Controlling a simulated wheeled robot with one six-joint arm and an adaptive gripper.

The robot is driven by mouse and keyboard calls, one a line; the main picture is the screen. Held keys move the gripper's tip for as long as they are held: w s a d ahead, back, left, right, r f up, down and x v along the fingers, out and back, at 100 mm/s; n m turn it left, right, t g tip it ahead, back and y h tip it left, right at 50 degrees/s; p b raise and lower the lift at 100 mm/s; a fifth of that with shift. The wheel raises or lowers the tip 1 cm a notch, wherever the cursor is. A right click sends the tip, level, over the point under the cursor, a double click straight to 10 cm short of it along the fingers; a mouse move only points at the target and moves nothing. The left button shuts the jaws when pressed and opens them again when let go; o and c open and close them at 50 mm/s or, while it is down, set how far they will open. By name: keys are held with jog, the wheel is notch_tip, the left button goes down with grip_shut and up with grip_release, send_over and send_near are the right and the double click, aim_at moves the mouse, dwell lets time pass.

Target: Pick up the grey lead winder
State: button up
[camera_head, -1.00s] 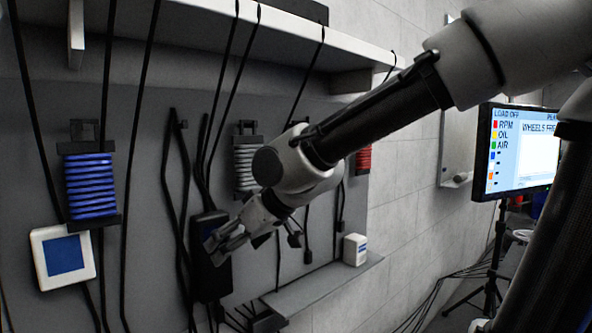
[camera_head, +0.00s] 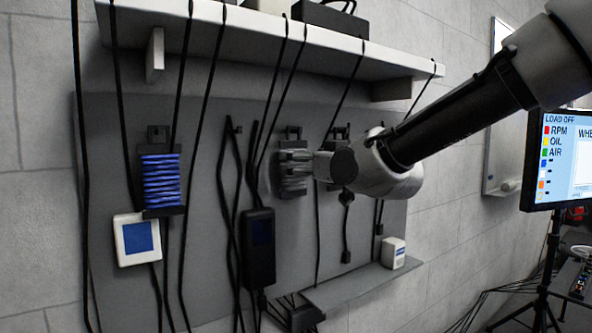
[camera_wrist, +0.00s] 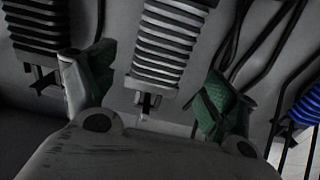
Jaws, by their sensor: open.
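The grey lead winder (camera_head: 291,188), a ribbed grey coil on a bracket, hangs on the grey wall panel, right of the blue winder. My gripper (camera_head: 302,165) is in front of it and partly covers it in the head view. In the wrist view the grey winder (camera_wrist: 168,42) shows between and beyond the two spread green-padded fingers of my gripper (camera_wrist: 155,88), with a visible gap on each side. The gripper is open and holds nothing. How far the fingertips are from the winder in depth is hard to tell.
A blue winder (camera_head: 161,180) and white box (camera_head: 137,239) hang at left. A black handheld device (camera_head: 258,247) hangs below the grey winder. Black cables run down from the shelf (camera_head: 225,32). A small ledge (camera_head: 345,288) holds a white box (camera_head: 393,253). A monitor (camera_head: 555,160) stands right.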

jog(key=x, duration=0.5)
jog(key=shift+r, duration=0.1)
jog(key=c, duration=1)
jog(key=shift+r, duration=0.25)
